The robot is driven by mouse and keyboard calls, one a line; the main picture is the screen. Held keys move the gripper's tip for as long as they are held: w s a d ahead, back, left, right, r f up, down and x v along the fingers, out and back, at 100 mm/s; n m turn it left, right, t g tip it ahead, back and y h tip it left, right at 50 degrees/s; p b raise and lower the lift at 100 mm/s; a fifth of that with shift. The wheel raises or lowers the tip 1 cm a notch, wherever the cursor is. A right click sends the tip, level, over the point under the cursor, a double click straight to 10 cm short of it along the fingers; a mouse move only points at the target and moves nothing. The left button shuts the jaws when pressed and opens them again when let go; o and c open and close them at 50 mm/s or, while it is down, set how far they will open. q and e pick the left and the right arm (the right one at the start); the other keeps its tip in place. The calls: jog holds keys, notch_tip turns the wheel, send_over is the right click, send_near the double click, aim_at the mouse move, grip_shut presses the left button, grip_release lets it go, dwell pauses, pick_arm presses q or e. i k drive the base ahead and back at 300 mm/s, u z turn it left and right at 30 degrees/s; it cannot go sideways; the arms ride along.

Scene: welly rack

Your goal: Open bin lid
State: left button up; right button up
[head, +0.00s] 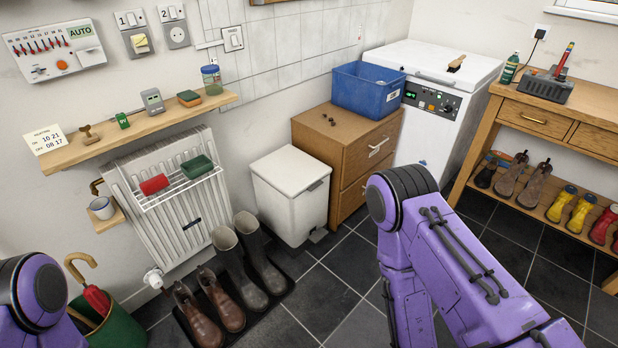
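A white bin (294,202) with a flat lid (291,168) stands on the floor in the middle of the head view, between the radiator and a wooden drawer cabinet. The lid is shut. Part of my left arm shows at the lower left. Neither gripper is in view.
The drawer cabinet (336,135) stands close behind the bin's right side, with a blue crate (368,92) on top. Tall boots and brown shoes stand on a dark mat (285,288) in front of the radiator (170,225). Dark tiled floor (345,285) is clear before the bin.

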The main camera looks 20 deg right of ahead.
aim_at(292, 171)
jog(key=i, duration=0.9)
jog(key=z, duration=2)
